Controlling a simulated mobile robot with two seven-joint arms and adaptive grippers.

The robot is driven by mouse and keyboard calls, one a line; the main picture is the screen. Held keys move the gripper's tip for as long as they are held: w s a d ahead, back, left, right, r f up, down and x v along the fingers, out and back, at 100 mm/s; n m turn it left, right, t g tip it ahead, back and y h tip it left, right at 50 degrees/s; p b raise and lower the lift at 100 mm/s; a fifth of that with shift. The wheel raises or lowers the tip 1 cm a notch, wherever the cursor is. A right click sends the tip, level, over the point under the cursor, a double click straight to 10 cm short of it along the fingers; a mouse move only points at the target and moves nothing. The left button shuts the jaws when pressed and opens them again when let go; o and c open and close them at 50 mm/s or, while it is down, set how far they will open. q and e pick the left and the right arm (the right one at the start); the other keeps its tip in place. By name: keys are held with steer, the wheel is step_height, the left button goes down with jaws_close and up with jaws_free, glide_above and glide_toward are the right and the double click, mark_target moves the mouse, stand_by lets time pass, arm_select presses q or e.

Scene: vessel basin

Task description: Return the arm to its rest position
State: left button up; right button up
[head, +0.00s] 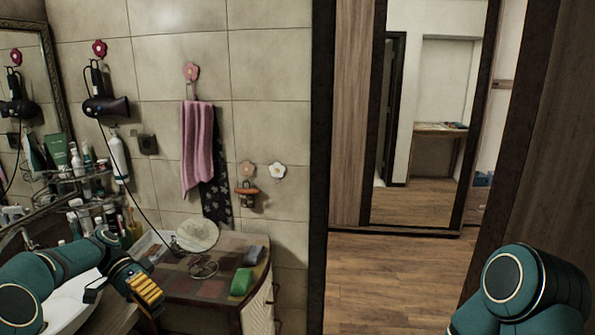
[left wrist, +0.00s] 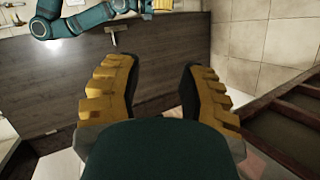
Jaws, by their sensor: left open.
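My left arm (head: 62,262) comes in from the left over the white sink. My left gripper (head: 140,287) is above the front left part of the patterned cabinet top (head: 205,288), with its yellow-padded finger showing. In the left wrist view the two yellow-ridged fingers of this gripper (left wrist: 158,70) are spread apart, with nothing between them. My right arm (head: 525,285) shows only as a teal link at the lower right. Its gripper is out of the picture.
A green sponge (head: 242,282) and a dark grey block (head: 254,255) lie on the cabinet top. Bottles (head: 77,160) crowd the glass shelf. A hair dryer (head: 106,106) and pink towel (head: 197,146) hang on the wall. The wooden floor (head: 395,275) is clear.

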arm_select(q)
steer(key=s+d+f+n+t+y+b, duration=0.1)
steer(key=d+f+n, duration=0.1)
steer(key=d+f, duration=0.45)
steer(key=s+d+f+n+t+y+b, duration=0.15)
steer(key=d+f, duration=0.25)
steer(key=f, duration=0.5)
steer(key=s+d+f+n+t+y, duration=0.1)
steer(key=d+f+n+y, duration=0.1)
steer(key=d+f, duration=0.45)
steer(key=s+d+f+n+t+y+b, duration=0.3)
steer(key=s+d+f+t, duration=0.1)
steer(key=s+f, duration=0.7)
steer(key=s, duration=0.3)
steer(key=shift+s, duration=0.25)
arm_select(e)
step_height(320, 180, down, 7)
steer(key=shift+w+a+r, duration=0.2)
steer(key=shift+a, duration=0.05)
